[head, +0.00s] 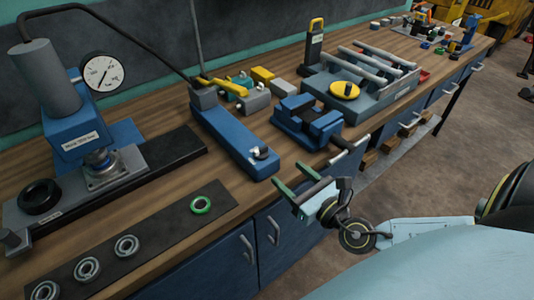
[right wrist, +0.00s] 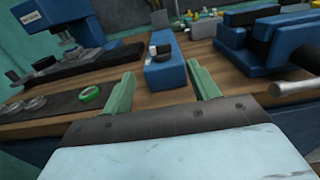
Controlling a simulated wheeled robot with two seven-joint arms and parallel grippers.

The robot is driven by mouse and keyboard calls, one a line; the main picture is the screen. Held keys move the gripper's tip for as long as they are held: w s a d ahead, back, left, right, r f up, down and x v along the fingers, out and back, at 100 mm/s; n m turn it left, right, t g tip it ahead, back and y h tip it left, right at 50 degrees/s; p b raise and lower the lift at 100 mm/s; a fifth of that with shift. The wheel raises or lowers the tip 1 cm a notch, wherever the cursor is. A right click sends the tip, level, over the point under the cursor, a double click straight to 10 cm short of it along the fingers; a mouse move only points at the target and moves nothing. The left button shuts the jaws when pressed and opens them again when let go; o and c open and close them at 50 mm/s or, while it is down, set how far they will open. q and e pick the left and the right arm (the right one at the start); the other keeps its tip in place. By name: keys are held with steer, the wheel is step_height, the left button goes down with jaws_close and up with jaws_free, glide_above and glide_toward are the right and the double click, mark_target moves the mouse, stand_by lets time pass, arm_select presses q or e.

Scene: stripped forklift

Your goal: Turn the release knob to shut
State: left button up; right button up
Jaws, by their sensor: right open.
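The release knob (head: 260,153) is a small dark knob with a pale mark, on the near end of the long blue hand pump (head: 232,135). In the right wrist view the knob (right wrist: 160,50) shows on top of the blue pump block (right wrist: 165,74), between my finger tips in the picture. My right gripper (head: 297,183) is open and empty, with green fingers, off the bench's front edge and short of the knob. It does not touch the knob. The knob's exact turn is too small to tell. My left gripper is out of view.
A blue press with a round gauge (head: 103,73) stands at the left. A dark mat (head: 163,225) holds several rings, one of them green. A blue vise (head: 305,122) sits right of the pump, its bar sticking out over the bench edge. A black hose arches behind.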

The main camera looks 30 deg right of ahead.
mark_target(262, 151)
steer(key=w, duration=0.9)
steer(key=shift+w+a+p, duration=0.3)
steer(key=shift+w+a, duration=0.05)
steer(key=shift+w, duration=0.05)
steer(key=c, duration=1)
